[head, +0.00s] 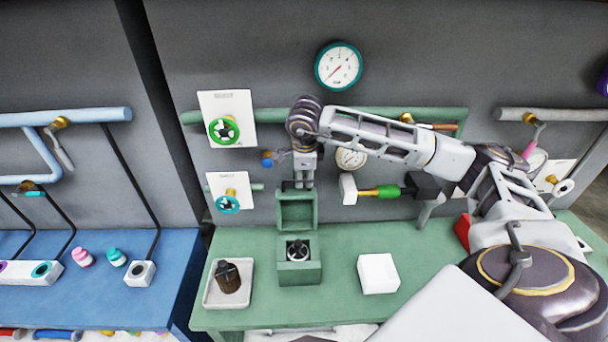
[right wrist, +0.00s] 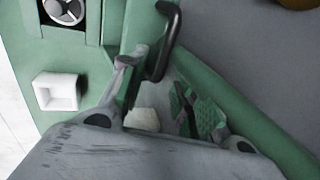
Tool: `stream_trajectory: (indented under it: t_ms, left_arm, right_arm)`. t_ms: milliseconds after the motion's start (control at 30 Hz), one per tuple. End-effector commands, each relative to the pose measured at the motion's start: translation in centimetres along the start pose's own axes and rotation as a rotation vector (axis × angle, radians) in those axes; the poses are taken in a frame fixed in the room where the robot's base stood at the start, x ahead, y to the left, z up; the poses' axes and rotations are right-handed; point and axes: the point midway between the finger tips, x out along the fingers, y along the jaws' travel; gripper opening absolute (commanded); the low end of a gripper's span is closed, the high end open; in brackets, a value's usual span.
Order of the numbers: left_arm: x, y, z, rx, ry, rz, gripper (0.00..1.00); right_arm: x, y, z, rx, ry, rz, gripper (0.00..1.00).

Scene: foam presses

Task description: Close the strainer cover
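The strainer is a green box (head: 299,273) on the green bench, with its dark basket in the open top. Its green cover (head: 296,211) stands raised at the back of the box. In the right wrist view the box (right wrist: 98,22) is at the top left and the cover (right wrist: 137,30) is beside it, with a dark curved handle (right wrist: 166,42). My right gripper (head: 303,184) points down just above and behind the cover. In the right wrist view its fingers (right wrist: 170,98) are spread apart, near the handle. Contact with the handle cannot be told. My left gripper is not in view.
A white open box (head: 378,273) stands right of the strainer, and a tray (head: 212,299) with a brown jar stands left. Green pipe, valves (head: 224,130) and gauges (head: 338,66) are on the wall behind.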

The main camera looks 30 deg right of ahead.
Motion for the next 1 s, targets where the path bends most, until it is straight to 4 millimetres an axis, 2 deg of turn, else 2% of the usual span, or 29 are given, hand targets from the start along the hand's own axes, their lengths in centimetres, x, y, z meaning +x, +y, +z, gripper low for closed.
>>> stream_trajectory:
  t_ms: [367,400,633,1000]
  left_arm:
    - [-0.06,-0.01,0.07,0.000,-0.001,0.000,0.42]
    - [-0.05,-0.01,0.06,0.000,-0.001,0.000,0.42]
    - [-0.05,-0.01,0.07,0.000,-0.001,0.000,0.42]
    - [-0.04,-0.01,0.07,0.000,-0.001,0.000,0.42]
  right_arm:
    - [0.47,0.01,-0.02,0.000,0.000,0.000,0.32]
    - [0.46,0.01,-0.02,0.000,0.000,0.000,0.31]
    - [0.45,0.01,-0.01,0.000,0.000,0.000,0.01]
    - [0.43,-0.01,-0.01,0.000,0.000,-0.001,0.00]
